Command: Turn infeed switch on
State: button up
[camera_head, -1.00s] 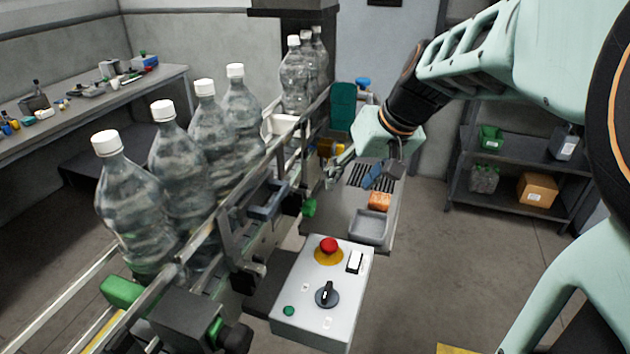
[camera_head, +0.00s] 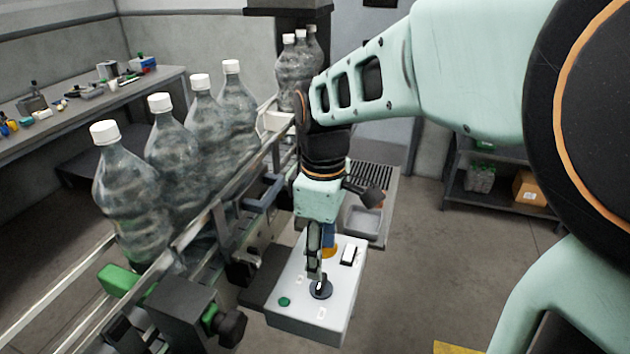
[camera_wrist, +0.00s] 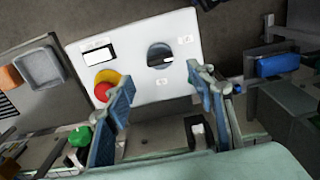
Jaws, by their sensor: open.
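A white control box (camera_head: 345,282) stands beside the conveyor. It carries a black rotary knob (camera_head: 320,290), which also shows in the wrist view (camera_wrist: 158,54) with a pale pointer mark. A black-framed white rocker switch (camera_head: 349,254) sits farther back on the box, also in the wrist view (camera_wrist: 99,55). The labels are too small to read, so I cannot tell which is the infeed switch. My gripper (camera_head: 317,280) points down at the knob and partly covers it. In the wrist view my gripper (camera_wrist: 160,76) is open, its fingers apart with the knob ahead between them; contact is unclear.
A red stop button on a yellow ring (camera_wrist: 103,87) is near the left finger; my gripper hides most of it in the head view. A green button (camera_head: 284,301) is on the box's front left. Several bottles (camera_head: 128,190) line the conveyor (camera_head: 190,232) at left.

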aim_at(321, 285)
notch_tip(321, 285, down, 8)
jog(key=b, duration=0.5)
jog(key=shift+r, duration=0.25)
jog(key=shift+c, duration=0.3)
jog(key=c, duration=1.1)
